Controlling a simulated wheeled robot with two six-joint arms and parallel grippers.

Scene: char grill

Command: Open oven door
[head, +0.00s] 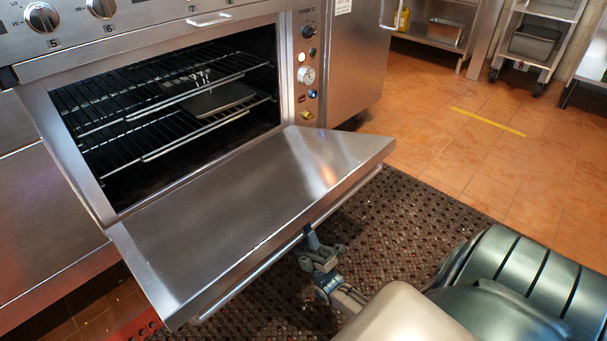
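The oven door (245,205) is hinged along its bottom edge and swung down. It lies about flat, a little tilted, in front of the oven (168,100). The cavity is uncovered. The door's long bar handle (262,268) runs along its outer edge, low on the far side from the cavity. My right gripper (322,244) is at this handle bar, just beyond the door's front edge. One dark finger reaches up at the bar and the other sits to its right. I cannot tell whether they grip it. My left gripper is not in view.
Wire racks (150,112) with a dark flat tray (218,97) are inside the oven. A control panel (305,70) stands right of the opening. A perforated dark mat (400,225) covers the floor ahead. Open tiled floor (500,150) lies right, with metal carts (535,45) behind.

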